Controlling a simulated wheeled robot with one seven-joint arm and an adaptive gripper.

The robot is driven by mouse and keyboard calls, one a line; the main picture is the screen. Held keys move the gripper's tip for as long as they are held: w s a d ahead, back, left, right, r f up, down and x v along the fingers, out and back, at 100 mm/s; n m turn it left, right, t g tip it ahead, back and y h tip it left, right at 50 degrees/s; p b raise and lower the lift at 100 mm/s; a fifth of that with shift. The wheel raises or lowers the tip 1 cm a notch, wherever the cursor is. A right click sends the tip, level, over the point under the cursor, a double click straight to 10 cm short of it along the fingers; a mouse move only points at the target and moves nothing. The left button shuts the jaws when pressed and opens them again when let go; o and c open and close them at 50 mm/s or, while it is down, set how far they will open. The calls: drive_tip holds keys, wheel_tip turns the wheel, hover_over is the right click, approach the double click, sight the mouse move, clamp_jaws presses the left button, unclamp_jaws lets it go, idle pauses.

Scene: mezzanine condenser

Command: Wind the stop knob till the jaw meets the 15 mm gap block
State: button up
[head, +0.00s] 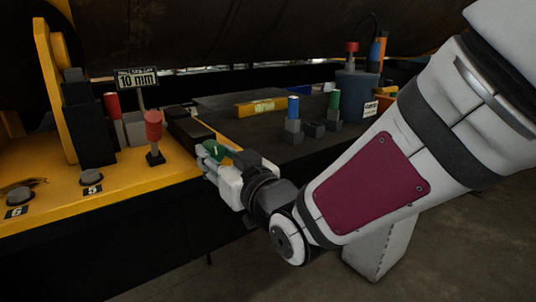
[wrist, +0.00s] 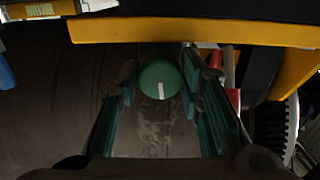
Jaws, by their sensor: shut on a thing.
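The green stop knob (head: 213,150) is at the front edge of the yellow bench, partly hidden by my gripper (head: 208,162). In the wrist view the round knob (wrist: 161,82) shows a white mark pointing toward the bottom of the picture. It sits between the two fingers of my gripper (wrist: 158,88), which is shut on it. A sign (head: 137,78) above the bench reads 10 mm. I cannot tell which block is the 15 mm gap block, nor make out the jaw's contact face.
A red-topped post (head: 153,135) stands left of my gripper. Knobs labelled 5 (head: 92,192) and 6 (head: 20,195) are further left. The dark table (head: 245,130) holds a blue-handled block (head: 293,108), a green-handled block (head: 334,104), a yellow bar (head: 261,107) and a blue-grey tub (head: 357,95).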

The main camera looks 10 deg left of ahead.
drive_tip(key=shift+m, duration=0.4)
drive_tip(key=m+b, duration=0.1)
drive_tip(key=m, duration=0.1)
drive_tip(key=shift+m, duration=0.4)
drive_tip(key=m, duration=0.4)
drive_tip(key=shift+m+b, duration=0.3)
drive_tip(key=shift+b, duration=0.1)
drive_tip(key=m, duration=0.4)
drive_tip(key=shift+s+a+m, duration=0.1)
drive_tip(key=shift+m, duration=0.2)
drive_tip(key=shift+r+m+p, duration=0.1)
drive_tip(key=shift+m+p, duration=0.3)
drive_tip(key=shift+m, duration=1.7)
drive_tip(key=o, duration=1.2)
drive_tip(key=shift+c, duration=0.2)
